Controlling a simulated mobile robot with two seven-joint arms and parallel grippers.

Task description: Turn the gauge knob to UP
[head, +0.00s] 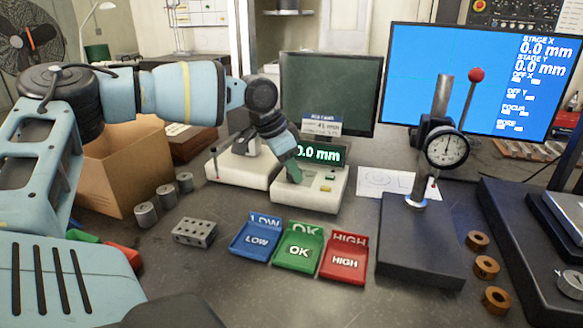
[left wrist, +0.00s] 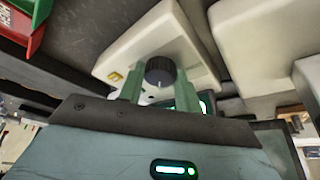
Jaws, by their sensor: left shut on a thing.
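The cream gauge unit (head: 318,198) stands on the bench below the dark monitor, with a display (head: 319,155) reading 0.0 mm in green. My left gripper (head: 292,176) reaches down onto its top and hides the knob in the head view. In the left wrist view the black round gauge knob (left wrist: 160,70) sits between the two green fingers, and the gripper is shut on it. A small pale mark shows on the knob. I cannot read any UP label. My right gripper is not in view.
Blue LOW (head: 257,240), green OK (head: 299,251) and red HIGH (head: 343,258) trays lie in front. A drilled metal block (head: 194,233) and metal cylinders lie left. A dial gauge stand (head: 420,240) and copper rings (head: 486,266) are right. A cardboard box (head: 125,165) stands left.

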